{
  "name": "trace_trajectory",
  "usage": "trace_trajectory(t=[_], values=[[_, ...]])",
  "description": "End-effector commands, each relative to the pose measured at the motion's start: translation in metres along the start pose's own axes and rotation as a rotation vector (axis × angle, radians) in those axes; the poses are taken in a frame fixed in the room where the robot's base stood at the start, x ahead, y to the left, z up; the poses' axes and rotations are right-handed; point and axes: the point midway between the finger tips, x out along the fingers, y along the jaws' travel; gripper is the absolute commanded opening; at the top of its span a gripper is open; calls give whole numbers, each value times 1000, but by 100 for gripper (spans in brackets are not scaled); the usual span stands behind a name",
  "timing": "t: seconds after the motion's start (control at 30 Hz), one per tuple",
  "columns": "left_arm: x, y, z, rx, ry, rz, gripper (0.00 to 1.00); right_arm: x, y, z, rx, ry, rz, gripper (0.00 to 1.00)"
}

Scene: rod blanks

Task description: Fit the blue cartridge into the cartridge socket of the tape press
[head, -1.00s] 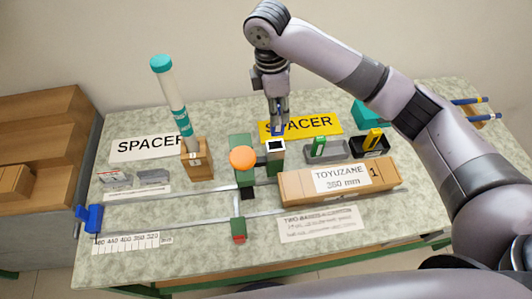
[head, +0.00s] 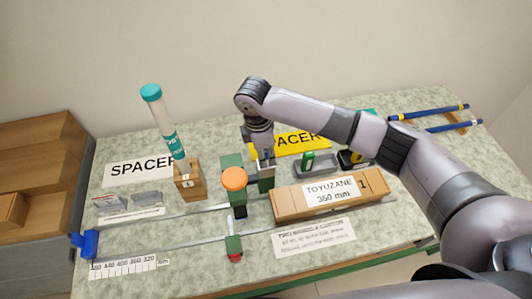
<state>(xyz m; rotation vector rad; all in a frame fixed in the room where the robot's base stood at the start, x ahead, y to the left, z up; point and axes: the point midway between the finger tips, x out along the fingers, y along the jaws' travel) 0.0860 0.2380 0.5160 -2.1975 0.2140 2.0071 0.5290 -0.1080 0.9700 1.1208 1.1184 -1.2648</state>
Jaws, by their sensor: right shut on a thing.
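The tape press is green with an orange knob (head: 234,179) and stands mid-table. I cannot tell how deep the cartridge sits. My left gripper is not in view.
A yellow SPACER sign (head: 303,143) lies behind my gripper. Grey and black holders with a green cartridge (head: 308,160) and a yellow one stand to the right. A long cardboard box (head: 290,206) lies in front. A teal-capped tube (head: 163,120) leans in a wooden block (head: 190,186).

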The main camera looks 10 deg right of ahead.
Motion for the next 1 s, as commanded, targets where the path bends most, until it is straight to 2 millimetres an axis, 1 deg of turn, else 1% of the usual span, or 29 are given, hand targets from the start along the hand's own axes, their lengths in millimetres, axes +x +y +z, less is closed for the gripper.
trace_trajectory(t=[0.17, 0.2, 0.47, 0.8, 0.93, 1.0], values=[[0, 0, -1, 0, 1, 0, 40, 3, 0, 0, 0, 0, -1, 0], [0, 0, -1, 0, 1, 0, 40, 3, 0, 0, 0, 0, -1, 21], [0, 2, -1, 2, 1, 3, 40, 3, 0, 0, 0, 0, -1, 39], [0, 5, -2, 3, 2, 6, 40, 0, 0, 0, 0, 0, 1, 39], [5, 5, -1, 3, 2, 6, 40, -11, 1, 0, 0, 1, 3, 39], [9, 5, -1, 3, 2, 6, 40, -23, 1, -1, -2, 2, 4, 39]])
